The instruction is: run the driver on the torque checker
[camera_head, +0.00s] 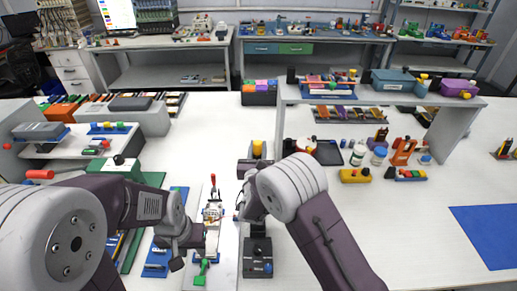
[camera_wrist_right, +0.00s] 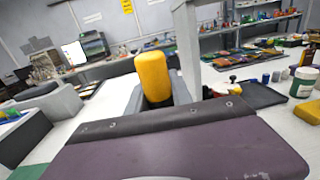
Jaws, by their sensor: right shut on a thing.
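A yellow-handled driver (camera_head: 257,149) stands upright at my right gripper (camera_head: 246,190) in the head view. Its yellow handle (camera_wrist_right: 153,75) also rises between grey finger parts in the right wrist view. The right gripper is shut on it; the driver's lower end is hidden. A black box with a blue knob (camera_head: 257,257), which may be the torque checker, sits on the bench just below that gripper in the picture. My left gripper (camera_head: 186,238) is low beside a small fixture with a red-tipped lever (camera_head: 212,208); whether its jaws are open does not show clearly.
A grey raised shelf (camera_head: 455,100) with coloured boxes stands at the right back. A black tray (camera_wrist_right: 262,96), bottles and small tools lie beneath and before it. Grey stands (camera_head: 152,121) are at the left. The white bench is clear at the right, around a blue mat (camera_head: 490,232).

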